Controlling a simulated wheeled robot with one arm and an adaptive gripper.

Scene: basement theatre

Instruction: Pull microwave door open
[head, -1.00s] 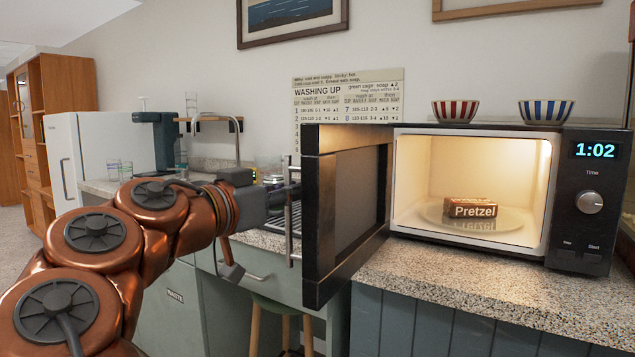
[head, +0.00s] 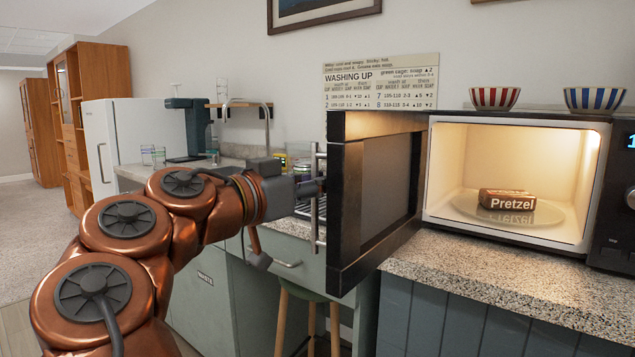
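The microwave (head: 605,190) stands on the speckled counter with its cavity lit. Its dark door (head: 375,200) is swung wide open toward me, to the left of the cavity. The vertical metal door handle (head: 317,200) is on the door's outer edge. My gripper (head: 312,187) is at the handle, reaching it from the left. Its fingers are small and partly hidden near the handle, so I cannot tell whether they are closed on it. A Pretzel package (head: 507,200) lies on the glass plate (head: 470,207) inside the microwave.
A red-striped bowl (head: 494,97) and a blue-striped bowl (head: 594,99) sit on top of the microwave. A stool (head: 312,292) stands below the door. A sink faucet (head: 247,103), glasses (head: 153,155) and a white fridge (head: 102,145) are on the left. Open floor (head: 35,215) lies at the far left.

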